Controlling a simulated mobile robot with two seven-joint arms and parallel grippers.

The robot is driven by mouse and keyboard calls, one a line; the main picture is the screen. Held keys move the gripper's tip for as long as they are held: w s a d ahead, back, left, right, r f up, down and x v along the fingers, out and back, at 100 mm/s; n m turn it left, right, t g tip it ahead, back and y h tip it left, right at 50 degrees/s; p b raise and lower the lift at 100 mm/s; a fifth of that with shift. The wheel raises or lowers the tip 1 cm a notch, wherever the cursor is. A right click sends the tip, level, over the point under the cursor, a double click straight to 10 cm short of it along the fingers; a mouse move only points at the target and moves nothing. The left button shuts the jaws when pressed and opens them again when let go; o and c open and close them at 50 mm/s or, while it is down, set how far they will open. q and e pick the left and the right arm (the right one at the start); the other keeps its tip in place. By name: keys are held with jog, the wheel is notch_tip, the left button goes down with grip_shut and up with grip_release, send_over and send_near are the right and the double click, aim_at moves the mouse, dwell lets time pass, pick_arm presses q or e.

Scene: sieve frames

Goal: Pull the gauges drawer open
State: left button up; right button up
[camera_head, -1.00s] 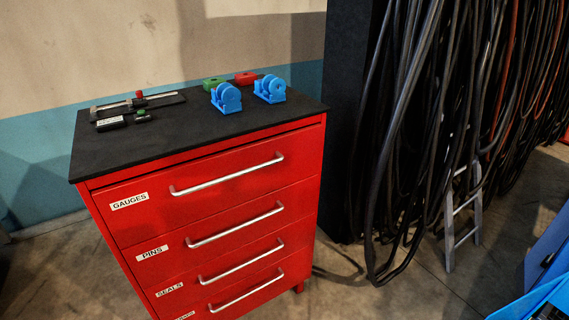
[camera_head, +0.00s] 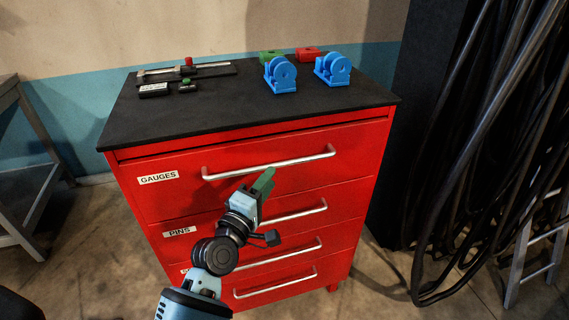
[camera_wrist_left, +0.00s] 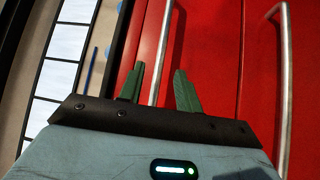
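The gauges drawer (camera_head: 250,190) is the top drawer of a red cabinet and looks shut. Its label (camera_head: 159,178) reads GAUGES, and its silver bar handle (camera_head: 300,161) runs across the front. My left gripper (camera_head: 266,180) has green fingers and is in front of this drawer, just below the handle's middle in the head view. In the left wrist view the fingers (camera_wrist_left: 160,84) are spread apart. The gauges handle (camera_wrist_left: 164,40) runs between them in the picture; I cannot tell whether they touch it. My right gripper is not in view.
The pins handle (camera_head: 297,213) and lower handles sit below, partly behind my left arm. Blue parts (camera_head: 280,75), a red block (camera_head: 308,54) and a caliper (camera_head: 187,71) lie on the black top (camera_head: 240,111). Cables (camera_head: 480,150) hang at right; a grey bench (camera_head: 30,170) stands left.

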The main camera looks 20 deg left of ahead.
aim_at(281, 165)
pick_arm(q)
jog(key=x, duration=0.6)
jog(key=shift+w+d, duration=0.1)
jog(key=shift+w, duration=0.3)
grip_shut()
